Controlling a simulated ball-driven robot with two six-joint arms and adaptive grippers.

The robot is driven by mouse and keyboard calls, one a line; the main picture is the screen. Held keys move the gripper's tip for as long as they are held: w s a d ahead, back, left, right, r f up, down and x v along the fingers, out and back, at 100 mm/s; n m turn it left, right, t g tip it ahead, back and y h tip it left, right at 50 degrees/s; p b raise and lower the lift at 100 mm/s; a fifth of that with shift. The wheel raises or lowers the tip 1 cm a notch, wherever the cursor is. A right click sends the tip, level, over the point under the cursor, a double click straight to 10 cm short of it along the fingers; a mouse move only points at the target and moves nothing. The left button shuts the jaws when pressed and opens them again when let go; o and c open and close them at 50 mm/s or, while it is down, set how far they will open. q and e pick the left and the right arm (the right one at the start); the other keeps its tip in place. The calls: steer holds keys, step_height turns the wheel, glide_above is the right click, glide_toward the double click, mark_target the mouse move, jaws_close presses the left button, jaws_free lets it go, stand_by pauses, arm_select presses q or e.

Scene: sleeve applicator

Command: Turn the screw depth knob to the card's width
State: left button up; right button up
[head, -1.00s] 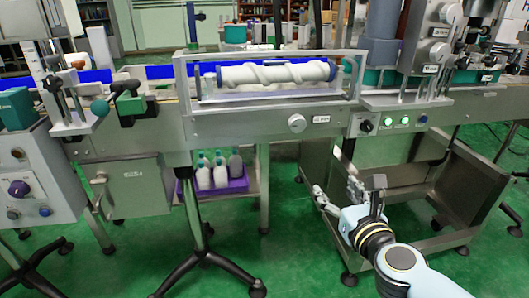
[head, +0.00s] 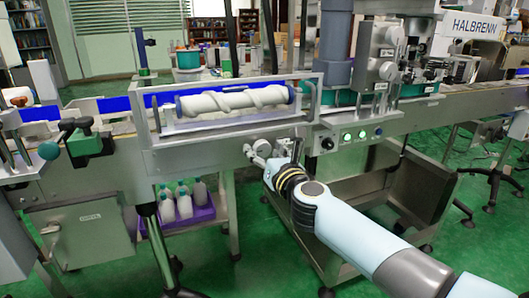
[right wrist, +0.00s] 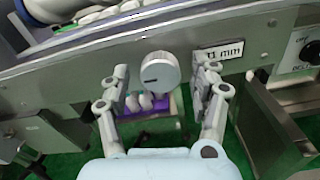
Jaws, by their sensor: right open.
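The screw depth knob (right wrist: 159,70) is a round silver dial with a dark mark on the left part of its face. It sits on the steel conveyor front, below the large white screw (head: 235,100). A small card (right wrist: 221,52) to its right ends in "mm"; its number is partly hidden by a finger. My right gripper (head: 272,156) is open and in front of the knob. In the right wrist view its two fingers stand either side of the knob, with gaps on both sides. In the head view the gripper partly covers the knob and card. My left gripper is out of view.
A shelf with a purple crate (head: 180,216) of bottles stands below left. A steel bin (head: 415,190) is below right.

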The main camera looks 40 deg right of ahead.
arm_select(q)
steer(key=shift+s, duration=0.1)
arm_select(e)
steer(key=shift+c, duration=0.3)
steer(key=c, duration=1.1)
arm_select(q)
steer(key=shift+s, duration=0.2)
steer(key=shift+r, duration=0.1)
arm_select(e)
steer(key=shift+n, duration=0.3)
